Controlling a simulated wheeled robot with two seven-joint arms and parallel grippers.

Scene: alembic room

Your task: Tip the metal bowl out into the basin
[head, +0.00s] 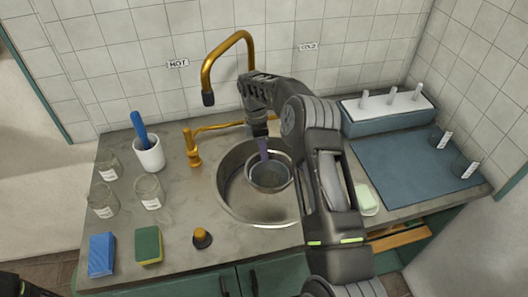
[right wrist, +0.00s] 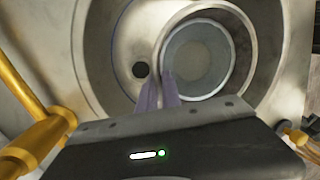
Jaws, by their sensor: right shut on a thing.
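The metal bowl (head: 270,182) is a round grey bowl over the basin. The basin (head: 233,200) is a round metal sink set in the counter. My right gripper (head: 264,155) is shut on the bowl's rim, its purple fingers pointing down. In the right wrist view, the fingers (right wrist: 160,95) pinch the left side of the bowl's rim, and the bowl (right wrist: 199,57) looks upright, with a greyish round area inside. I cannot tell whether it touches the basin floor. A dark drain hole shows beside it in the basin (right wrist: 105,60).
A brass faucet (head: 228,48) arches above the basin's back. Glass jars (head: 149,190), a white cup (head: 149,155), a blue sponge (head: 101,254) and a green sponge (head: 148,245) stand left.

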